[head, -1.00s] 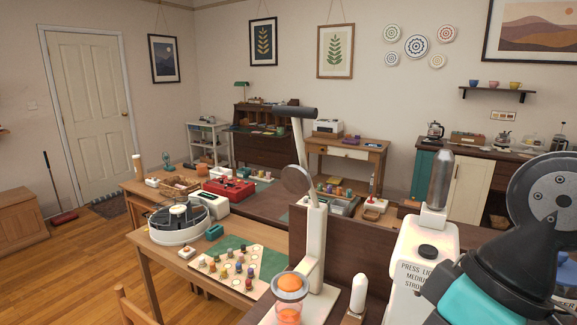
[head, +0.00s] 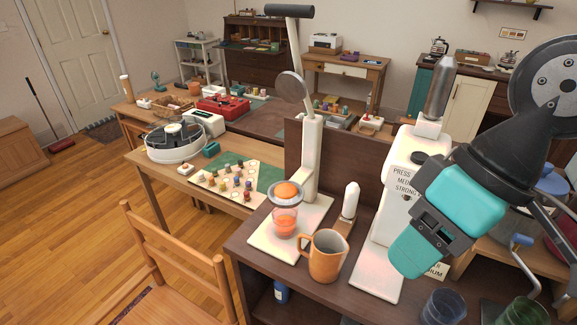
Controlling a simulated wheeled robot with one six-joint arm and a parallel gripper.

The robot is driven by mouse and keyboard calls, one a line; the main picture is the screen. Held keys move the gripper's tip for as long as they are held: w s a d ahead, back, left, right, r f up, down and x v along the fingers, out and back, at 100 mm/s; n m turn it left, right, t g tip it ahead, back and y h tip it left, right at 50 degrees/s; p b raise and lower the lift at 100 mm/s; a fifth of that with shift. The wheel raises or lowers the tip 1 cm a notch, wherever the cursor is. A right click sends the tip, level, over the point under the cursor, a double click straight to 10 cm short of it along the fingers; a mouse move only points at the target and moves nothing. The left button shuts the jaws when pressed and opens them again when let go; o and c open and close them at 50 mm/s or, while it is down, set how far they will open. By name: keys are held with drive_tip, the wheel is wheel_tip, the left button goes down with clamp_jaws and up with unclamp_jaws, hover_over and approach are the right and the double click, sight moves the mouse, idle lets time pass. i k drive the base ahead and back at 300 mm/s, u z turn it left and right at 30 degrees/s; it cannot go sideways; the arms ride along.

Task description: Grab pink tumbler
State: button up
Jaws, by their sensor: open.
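A reddish-pink see-through tumbler (head: 286,223) stands on the pale base of the lever juicer (head: 312,160), under its orange-topped press cup. It is the only pinkish vessel I can make out. My teal gripper (head: 412,258) hangs at the right, pointing down and left, in front of the white dispenser. It is apart from the tumbler and holds nothing that I can see. One jaw hides most of the other.
An orange mug (head: 326,257) stands right of the tumbler, near the counter's front edge. The white dispenser (head: 395,215) is behind my gripper. A blue glass (head: 443,306) and a green glass (head: 520,313) are at lower right. A wooden chair (head: 180,265) stands at left.

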sight(284, 221)
drive_tip(key=u, duration=0.75)
drive_tip(key=k, duration=1.1)
drive_tip(key=u, duration=1.05)
drive_tip(key=i, duration=0.8)
drive_tip(key=z, duration=1.05)
drive_tip(key=i, duration=0.6)
drive_tip(key=z, duration=0.6)
